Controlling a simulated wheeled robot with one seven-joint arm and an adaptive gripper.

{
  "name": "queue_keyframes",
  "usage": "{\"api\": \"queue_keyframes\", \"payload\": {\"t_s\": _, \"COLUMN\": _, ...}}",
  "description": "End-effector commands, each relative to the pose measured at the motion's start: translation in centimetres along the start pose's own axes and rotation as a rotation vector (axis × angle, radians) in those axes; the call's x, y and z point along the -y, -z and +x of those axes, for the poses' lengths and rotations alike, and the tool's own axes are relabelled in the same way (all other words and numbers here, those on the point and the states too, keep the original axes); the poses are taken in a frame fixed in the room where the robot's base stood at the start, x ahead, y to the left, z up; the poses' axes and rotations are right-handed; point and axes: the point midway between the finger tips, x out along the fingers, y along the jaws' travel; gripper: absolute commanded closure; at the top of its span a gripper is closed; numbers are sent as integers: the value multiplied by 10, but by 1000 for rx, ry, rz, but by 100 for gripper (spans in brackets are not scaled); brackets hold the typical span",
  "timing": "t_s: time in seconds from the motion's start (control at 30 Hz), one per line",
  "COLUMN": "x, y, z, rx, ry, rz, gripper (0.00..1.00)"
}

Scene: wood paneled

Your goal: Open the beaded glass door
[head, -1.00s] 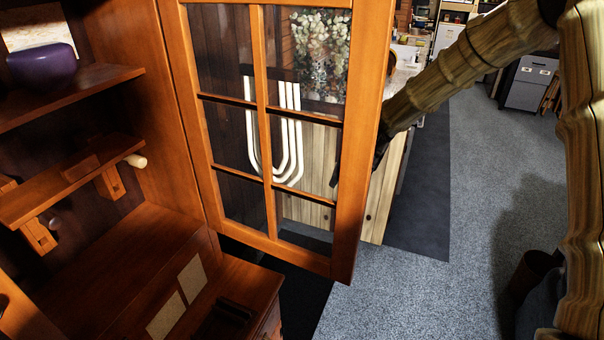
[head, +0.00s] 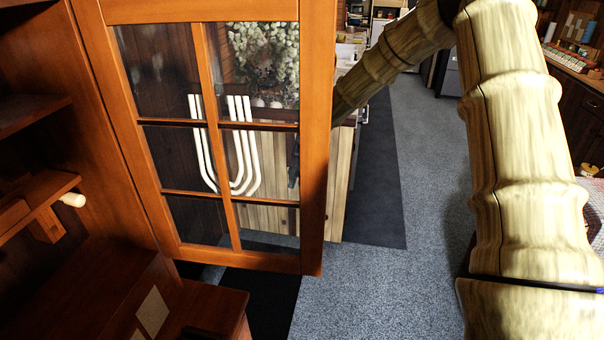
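The glass door (head: 315,170) has an orange-brown wood frame and several panes. In the head view it stands swung out from the cabinet (head: 120,150), with its hinge side at the left and its free edge at the right. My bamboo-textured arm (head: 400,50) reaches past the free edge to the door's far side. My gripper (head: 293,165) is mostly hidden behind the door; only a small dark part shows through the right panes. I cannot tell whether it touches the door or how its fingers are set.
Cabinet shelves (head: 40,205) with a pale peg (head: 72,200) are at the left. A wood-plank counter (head: 340,185) with white curved tubes (head: 240,150) stands behind the door. Open grey carpet (head: 425,200) lies to the right. A wooden worktop (head: 585,75) is at the far right.

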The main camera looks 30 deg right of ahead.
Motion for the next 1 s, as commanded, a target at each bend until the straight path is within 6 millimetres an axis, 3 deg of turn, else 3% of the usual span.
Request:
{"api": "queue_keyframes", "payload": {"t_s": 0.03, "x": 0, "y": -1, "z": 0, "rx": 0, "ry": 0, "rz": 1, "gripper": 61}}
{"api": "queue_keyframes", "payload": {"t_s": 0.1, "x": 0, "y": -1, "z": 0, "rx": 0, "ry": 0, "rz": 1, "gripper": 51}}
{"api": "queue_keyframes", "payload": {"t_s": 0.57, "x": -2, "y": 5, "z": 0, "rx": -2, "ry": 0, "rz": -1, "gripper": 51}}
{"api": "queue_keyframes", "payload": {"t_s": 1.0, "x": -12, "y": 49, "z": -1, "rx": -1, "ry": -1, "rz": -4, "gripper": 51}}
